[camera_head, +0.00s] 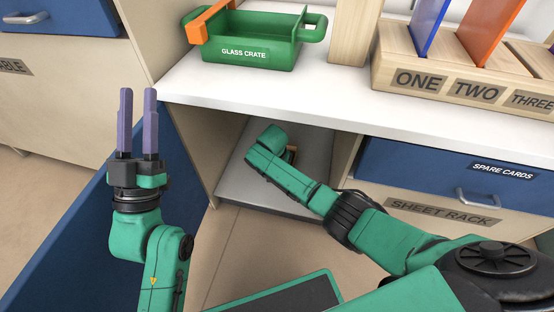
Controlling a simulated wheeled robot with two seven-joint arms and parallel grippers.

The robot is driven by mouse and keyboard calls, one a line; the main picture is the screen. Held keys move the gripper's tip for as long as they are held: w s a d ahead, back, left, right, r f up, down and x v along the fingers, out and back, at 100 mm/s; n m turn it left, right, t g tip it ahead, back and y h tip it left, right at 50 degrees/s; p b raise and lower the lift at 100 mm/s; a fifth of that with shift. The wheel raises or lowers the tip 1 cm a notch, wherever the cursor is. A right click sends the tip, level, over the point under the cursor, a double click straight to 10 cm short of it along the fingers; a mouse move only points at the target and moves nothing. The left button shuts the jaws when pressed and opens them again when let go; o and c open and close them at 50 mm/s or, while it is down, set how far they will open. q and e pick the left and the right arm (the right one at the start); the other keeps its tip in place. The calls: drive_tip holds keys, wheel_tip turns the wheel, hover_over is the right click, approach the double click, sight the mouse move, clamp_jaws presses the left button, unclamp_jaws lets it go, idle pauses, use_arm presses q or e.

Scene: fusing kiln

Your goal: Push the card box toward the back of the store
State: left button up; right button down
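My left gripper (138,97) stands upright at the left, its two purple fingers apart with nothing between them. My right arm comes in from the right and reaches under the white counter into the open store (232,192), which has a grey floor. The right gripper is hidden behind its own wrist and forearm. A small brown piece (293,150) shows just behind that wrist. It may be part of the card box, but too little shows to tell. No other part of the card box is visible.
The white counter (330,105) overhangs the store. On it stand a green glass crate (275,37) and a wooden rack (430,88) holding coloured sheets. A blue spare cards drawer (410,165) is right of the store. A blue panel (75,235) stands at the left.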

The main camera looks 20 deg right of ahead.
use_arm(q)
wheel_tip(320, 180, down, 18)
drive_tip(key=d+n+g+y+p, duration=0.2)
drive_tip(key=g, duration=0.4)
drive_tip(key=s+f+g+p, duration=0.1)
drive_tip(key=s+f+g, duration=0.2)
drive_tip(key=f, duration=0.6)
drive_tip(key=s+d+f+g+y, duration=0.1)
drive_tip(key=s+f+g, duration=0.2)
drive_tip(key=s+f, duration=0.5)
drive_tip(key=shift+s+d+f+y+p, duration=0.15)
drive_tip(key=shift+s+f+y+p, duration=0.2)
drive_tip(key=shift+f, duration=0.4)
use_arm(e)
drive_tip(key=v, duration=0.5)
drive_tip(key=shift+r, duration=0.25)
